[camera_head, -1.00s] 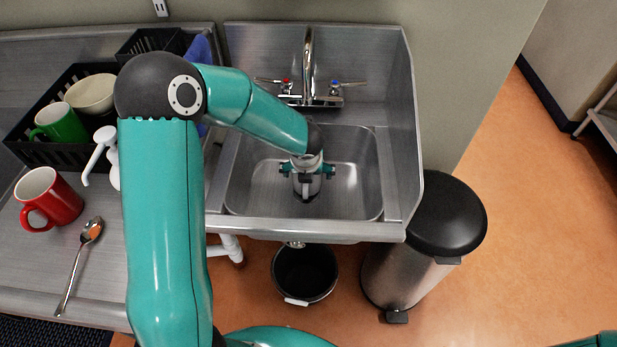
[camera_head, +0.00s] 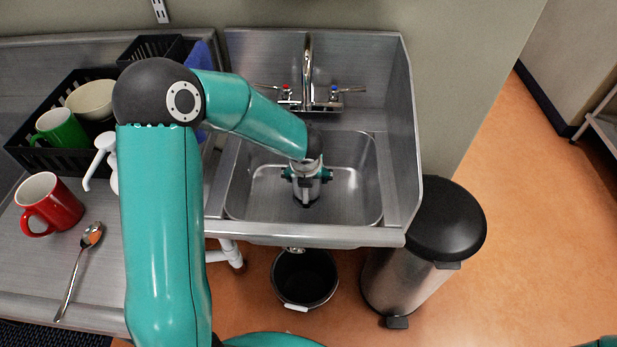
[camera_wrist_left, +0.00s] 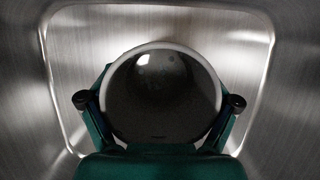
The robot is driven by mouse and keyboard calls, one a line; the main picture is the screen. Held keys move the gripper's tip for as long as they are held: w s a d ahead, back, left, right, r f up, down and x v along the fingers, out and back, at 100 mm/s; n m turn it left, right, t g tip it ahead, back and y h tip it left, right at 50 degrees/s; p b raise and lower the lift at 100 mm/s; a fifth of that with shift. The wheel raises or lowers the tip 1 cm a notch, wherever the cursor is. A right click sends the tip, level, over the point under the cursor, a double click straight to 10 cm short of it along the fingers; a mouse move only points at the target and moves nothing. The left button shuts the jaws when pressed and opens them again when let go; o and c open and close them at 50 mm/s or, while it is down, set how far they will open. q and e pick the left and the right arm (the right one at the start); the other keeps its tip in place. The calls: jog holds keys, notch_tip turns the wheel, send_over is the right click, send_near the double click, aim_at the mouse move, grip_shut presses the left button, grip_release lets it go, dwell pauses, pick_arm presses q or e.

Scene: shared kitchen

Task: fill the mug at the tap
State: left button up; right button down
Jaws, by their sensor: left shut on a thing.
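The mug (camera_wrist_left: 162,100) shows in the left wrist view as a pale rim around a dark, glossy inside. I cannot tell whether it holds liquid. My left gripper (camera_head: 306,178) is down in the sink basin, with its fingers shut on opposite sides of the mug. In the head view the gripper and wrist hide most of the mug. The tap (camera_head: 308,70) is a chrome spout on the sink's back wall, behind my gripper, with a red-marked and a blue-marked lever. No water stream shows. My right gripper is out of view.
The steel sink (camera_head: 362,195) has high back and right walls. On the left counter are a red mug (camera_head: 60,207), a spoon (camera_head: 78,270), a white dispenser (camera_head: 104,160) and a black rack (camera_head: 30,156) with a green mug (camera_head: 62,127) and bowl (camera_head: 92,99). A bin (camera_head: 445,220) stands right.

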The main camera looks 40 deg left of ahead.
pick_arm(q)
jog(key=shift+s+r, duration=0.1)
jog(key=shift+r, duration=0.15)
jog(key=shift+c, duration=0.9)
jog(key=shift+s+a, duration=0.25)
jog(key=shift+s, duration=0.55)
jog(key=shift+c, duration=0.2)
jog(key=s, duration=0.2)
jog(key=s+a+b, duration=0.1)
jog(key=s, duration=0.3)
jog(key=shift+a+r, duration=0.25)
jog(key=shift+r, duration=0.05)
notch_tip(320, 180, up, 13)
jog(key=p, duration=0.5)
jog(key=shift+r+p, duration=0.15)
jog(key=shift+p, duration=0.25)
jog(key=shift+w+r, duration=0.1)
